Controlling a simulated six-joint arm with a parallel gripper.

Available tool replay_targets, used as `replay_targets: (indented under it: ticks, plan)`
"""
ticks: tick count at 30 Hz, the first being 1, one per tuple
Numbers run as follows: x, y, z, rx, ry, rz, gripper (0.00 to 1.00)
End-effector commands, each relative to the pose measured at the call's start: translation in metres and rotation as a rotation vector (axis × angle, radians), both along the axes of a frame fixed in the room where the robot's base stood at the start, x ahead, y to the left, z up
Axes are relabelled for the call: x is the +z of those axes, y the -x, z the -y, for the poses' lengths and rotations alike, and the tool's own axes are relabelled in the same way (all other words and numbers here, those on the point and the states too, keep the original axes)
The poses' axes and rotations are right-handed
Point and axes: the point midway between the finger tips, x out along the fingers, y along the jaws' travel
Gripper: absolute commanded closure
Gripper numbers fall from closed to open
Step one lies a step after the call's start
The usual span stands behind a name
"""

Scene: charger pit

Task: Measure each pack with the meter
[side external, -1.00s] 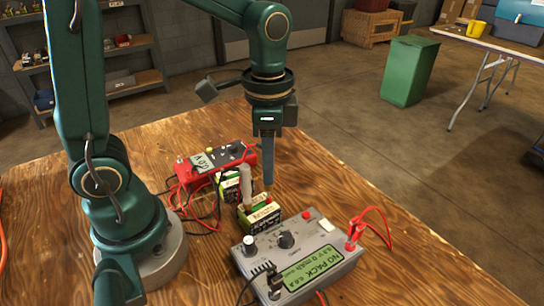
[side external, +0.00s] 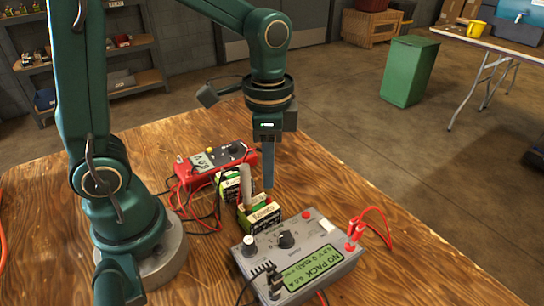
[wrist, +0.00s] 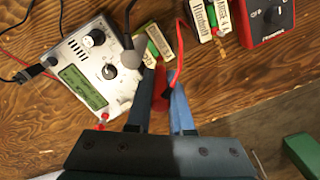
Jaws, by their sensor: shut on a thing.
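A green and white labelled pack (side external: 262,217) stands behind the grey meter (side external: 305,240), whose green display (side external: 312,268) reads "NO PACK". My gripper (side external: 267,192) reaches down to this pack. In the wrist view, my gripper (wrist: 165,80) has its fingers around something at the near end of the pack (wrist: 153,55), with red between them; the exact contact is partly hidden. A second pack (side external: 228,188) stands behind the first, beside a red meter (side external: 215,160). The grey meter (wrist: 88,65) and red meter (wrist: 265,20) also show in the wrist view.
Red and black leads lie on the wooden table (side external: 130,140) near the red meter. A red lead (side external: 385,222) loops from the grey meter's right side. A grey upright piece (side external: 246,183) beside my finger is unclear. The table's right part is clear.

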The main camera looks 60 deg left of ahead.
Motion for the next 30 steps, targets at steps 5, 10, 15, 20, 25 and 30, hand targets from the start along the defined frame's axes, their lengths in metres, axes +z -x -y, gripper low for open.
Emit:
replay_targets:
  ticks: [5,10,15,20,25,30]
  plan:
    - [-0.0035,0.0004,0.0000,0.000,0.000,-0.001,1.00]
    - [-0.0048,0.0004,0.0000,0.000,-0.001,-0.001,1.00]
    - [-0.0047,0.0002,0.0000,0.000,0.000,0.000,1.00]
    - [-0.0046,0.0001,0.0000,0.000,0.000,0.000,1.00]
    - [-0.0049,0.0001,0.0000,0.000,0.000,0.000,1.00]
    - [-0.0065,0.0001,-0.0001,0.000,0.000,0.000,1.00]
